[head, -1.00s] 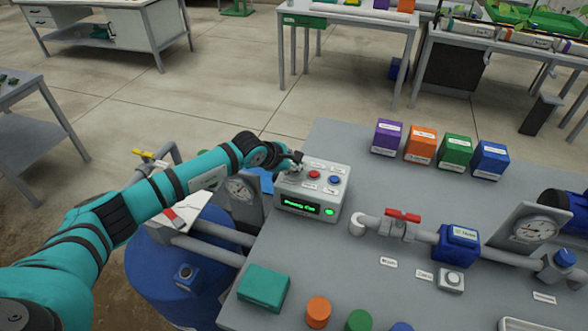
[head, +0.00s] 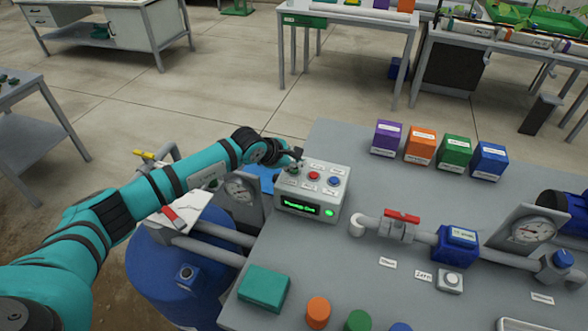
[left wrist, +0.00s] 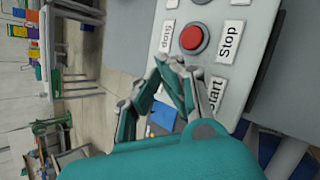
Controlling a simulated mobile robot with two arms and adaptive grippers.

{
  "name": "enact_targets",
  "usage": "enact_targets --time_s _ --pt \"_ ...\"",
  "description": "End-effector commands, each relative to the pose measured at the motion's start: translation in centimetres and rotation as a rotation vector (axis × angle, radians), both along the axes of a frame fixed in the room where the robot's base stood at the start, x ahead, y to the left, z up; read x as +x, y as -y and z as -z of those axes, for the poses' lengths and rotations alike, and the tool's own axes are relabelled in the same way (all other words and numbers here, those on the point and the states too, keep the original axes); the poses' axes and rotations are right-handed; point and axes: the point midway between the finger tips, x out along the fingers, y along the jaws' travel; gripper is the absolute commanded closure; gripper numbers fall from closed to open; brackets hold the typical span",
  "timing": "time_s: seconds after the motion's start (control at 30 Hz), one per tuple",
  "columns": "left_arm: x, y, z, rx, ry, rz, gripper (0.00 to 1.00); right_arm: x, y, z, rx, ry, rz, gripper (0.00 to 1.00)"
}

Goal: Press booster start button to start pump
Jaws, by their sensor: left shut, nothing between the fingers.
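The control box (head: 312,190) is light grey and stands at the left edge of the grey bench. Its top has a red button (head: 314,176) and a blue button (head: 334,181); its front has a lit green lamp (head: 329,212) and a display with green text. My left gripper (head: 298,160) is shut and empty at the box's upper left corner. In the left wrist view its fingertips (left wrist: 174,68) lie beside the Start label (left wrist: 214,94), below the red button (left wrist: 191,38) marked Stop. The fingers hide the start button there; contact is unclear. My right gripper is out of view.
A pipe with a red-handled valve (head: 402,216) runs right of the box. Purple, orange, green and blue blocks (head: 455,151) stand behind. A teal block (head: 264,288) lies in front. A blue tank (head: 180,270) stands left, under my arm.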

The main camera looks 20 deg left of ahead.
Motion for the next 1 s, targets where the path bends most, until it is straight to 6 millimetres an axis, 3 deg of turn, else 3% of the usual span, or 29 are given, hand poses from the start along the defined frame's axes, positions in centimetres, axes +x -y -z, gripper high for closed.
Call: enact_targets --time_s 0.47,1.0 --pt "0.1 0.0 -4.7 -0.001 0.003 0.000 1.00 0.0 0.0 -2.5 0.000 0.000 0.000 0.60" --pt "0.0 0.0 -4.8 -0.001 0.001 0.000 1.00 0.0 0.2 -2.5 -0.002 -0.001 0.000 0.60"
